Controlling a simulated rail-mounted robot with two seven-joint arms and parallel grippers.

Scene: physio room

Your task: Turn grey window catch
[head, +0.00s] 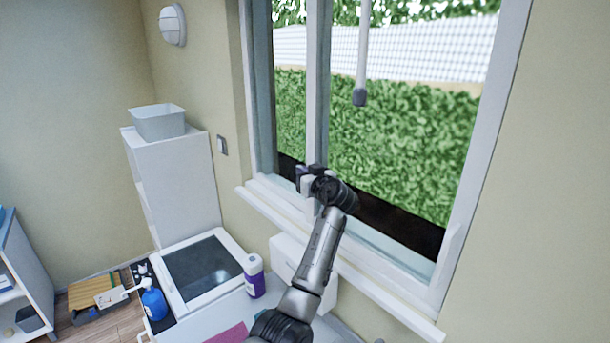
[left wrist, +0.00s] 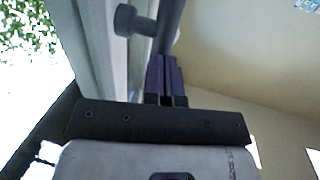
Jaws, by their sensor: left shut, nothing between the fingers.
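The grey window catch shows in the left wrist view as a dark grey lever (left wrist: 170,25) with a round-ended peg beside it, against the pale window frame (left wrist: 98,40). My left gripper (left wrist: 164,62) is shut, its purple-dark fingers together and empty. The fingertips are right at the lower end of the lever; I cannot tell whether they touch it. In the head view my left gripper (head: 300,173) is at the lower part of the window's middle upright (head: 316,90). The catch cannot be made out there. My right gripper is not in view.
The white window sill (head: 262,207) runs below my left arm. A grey-tipped rod (head: 360,97) hangs in front of the window. A grey tub (head: 158,124) stands on a white cabinet.

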